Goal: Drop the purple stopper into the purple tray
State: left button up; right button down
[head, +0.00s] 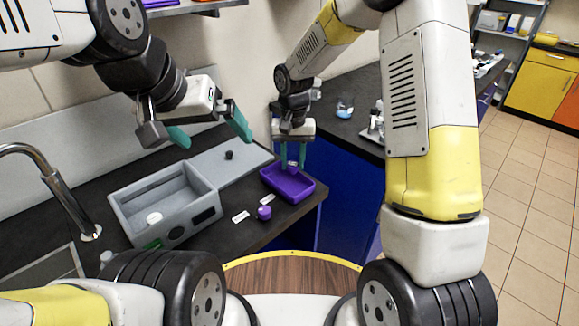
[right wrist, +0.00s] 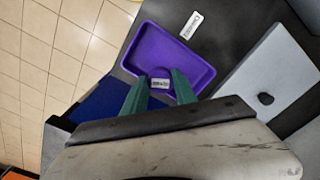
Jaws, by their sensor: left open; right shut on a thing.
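The purple tray (head: 275,184) lies on the dark counter near its right end. It also shows in the right wrist view (right wrist: 197,52). My right gripper (head: 292,163) points down over the tray's far part, shut on a small purple stopper (right wrist: 160,75). The stopper sits between the fingertips (right wrist: 159,90), partly hidden by them, with a pale label beside it. I cannot tell whether it touches the tray floor. My left gripper (head: 210,130) is open and empty, above the counter at the left.
A grey basin box (head: 165,200) holds a white round thing. A grey slab (head: 228,170) carries a small black piece (head: 229,155). Another small purple thing (head: 264,212) stands in front of the tray, near white labels (head: 240,217). A tap (head: 50,180) rises at the left.

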jog(key=shift+f, duration=1.45)
jog(key=c, duration=0.9)
grip_release()
jog(key=shift+r, duration=0.1)
notch_tip(320, 180, up, 8)
jog(key=shift+f, duration=0.2)
